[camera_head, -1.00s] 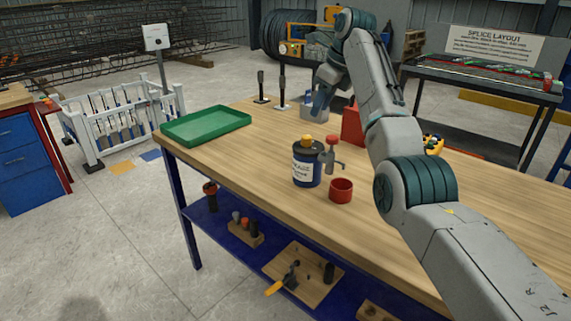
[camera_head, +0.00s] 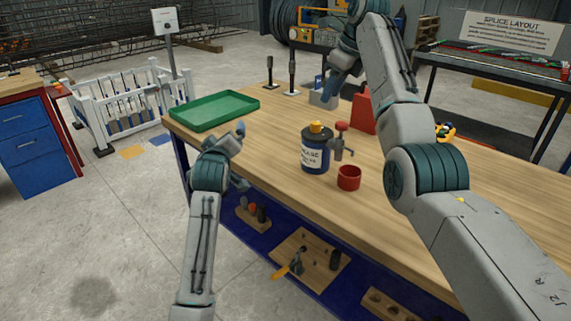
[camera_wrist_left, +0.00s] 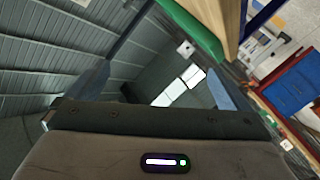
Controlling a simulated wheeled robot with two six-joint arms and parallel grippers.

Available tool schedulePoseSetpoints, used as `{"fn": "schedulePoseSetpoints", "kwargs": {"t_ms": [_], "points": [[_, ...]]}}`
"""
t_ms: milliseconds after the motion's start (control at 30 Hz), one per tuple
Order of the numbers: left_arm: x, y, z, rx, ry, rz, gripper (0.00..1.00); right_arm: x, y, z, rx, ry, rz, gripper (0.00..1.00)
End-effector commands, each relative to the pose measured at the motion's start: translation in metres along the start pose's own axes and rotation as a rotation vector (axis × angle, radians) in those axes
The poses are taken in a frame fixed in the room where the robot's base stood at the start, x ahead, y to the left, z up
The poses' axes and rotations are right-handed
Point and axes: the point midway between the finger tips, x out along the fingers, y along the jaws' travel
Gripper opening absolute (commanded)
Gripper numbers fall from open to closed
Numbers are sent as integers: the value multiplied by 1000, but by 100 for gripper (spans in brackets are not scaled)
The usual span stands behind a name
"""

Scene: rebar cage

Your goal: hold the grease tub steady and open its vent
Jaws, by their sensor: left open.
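The grease tub (camera_head: 315,152) is a dark blue can with a white label, a dark lid and a yellow cap (camera_head: 317,128). It stands upright on the wooden bench. A small grey tap with a red knob (camera_head: 341,126) is at its right side. My left gripper (camera_head: 241,156) is at the bench's front edge, left of the tub and apart from it. The left wrist view shows its two fingers (camera_wrist_left: 160,88) wide apart with nothing between them. My right gripper (camera_head: 328,92) is behind the tub, near a grey bin; its jaws are too small to read.
A red cup (camera_head: 349,178) stands right of the tub. A green tray (camera_head: 214,110) lies at the bench's left end. Two dark upright tools (camera_head: 291,74), the grey bin (camera_head: 318,98) and a red block (camera_head: 363,113) are behind. The bench surface between tray and tub is clear.

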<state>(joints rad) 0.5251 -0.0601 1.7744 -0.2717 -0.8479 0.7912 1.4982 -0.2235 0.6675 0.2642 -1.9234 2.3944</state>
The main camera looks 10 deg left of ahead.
Motion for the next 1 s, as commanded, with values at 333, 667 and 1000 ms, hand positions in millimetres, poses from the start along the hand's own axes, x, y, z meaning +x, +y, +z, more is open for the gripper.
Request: {"fn": "schedulePoseSetpoints", "kwargs": {"t_ms": [333, 667, 1000], "points": [[20, 72, 46, -930, -411, 152, 100, 0, 0, 0, 0, 0, 0, 36], [-2, 88, 118, -1678, -932, -33, 100, 0, 0, 0, 0, 0, 0, 36], [-27, 94, 145, -2112, -1274, -276, 100, 0, 0, 0, 0, 0, 0, 36]]}}
